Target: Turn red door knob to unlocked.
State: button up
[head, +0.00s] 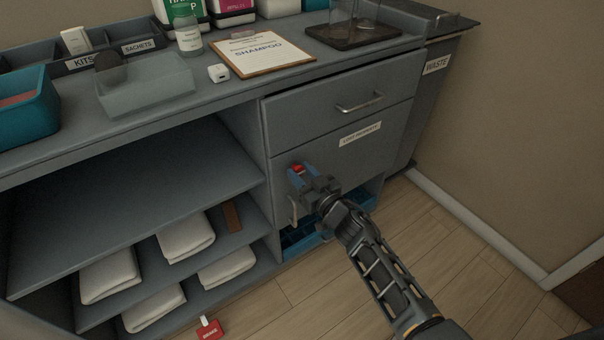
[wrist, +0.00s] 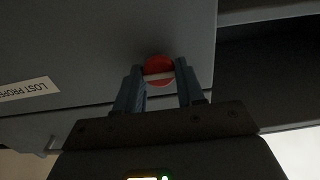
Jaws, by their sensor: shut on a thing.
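The red door knob (wrist: 159,70) is a small round knob with a pale bar across its face, on the grey cabinet door. In the wrist view it sits between my gripper's two fingers (wrist: 160,88), which are closed on it from both sides. The pale bar lies nearly level across the picture. In the head view, the red knob (head: 297,168) shows at the fingertips of my gripper (head: 296,174), at the upper left of the door. The door (head: 350,160) looks shut below the drawer. My gripper hides part of the door and the knob's lower side.
A drawer with a metal handle (head: 360,103) is above the door. A vertical door handle (head: 293,211) is below the knob. Open shelves with folded towels (head: 186,236) are to the left. A blue crate (head: 303,240) is under the door. The wood floor (head: 455,260) at right is clear.

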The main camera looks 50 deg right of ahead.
jog(key=shift+c, duration=0.7)
jog(key=shift+n, duration=0.3)
jog(key=n, duration=0.2)
jog(key=shift+n, duration=0.3)
jog(key=n+b, duration=0.1)
jog(key=n, duration=0.4)
jog(key=shift+a+f+n, duration=0.1)
jog(key=shift+a+n, duration=0.05)
jog(key=shift+n, duration=0.15)
jog(key=n+b, duration=0.1)
jog(key=n, duration=0.3)
jog(key=n+b, duration=0.1)
jog(key=n, duration=0.4)
jog(key=shift+f+b, duration=0.1)
jog(key=shift+b, duration=0.2)
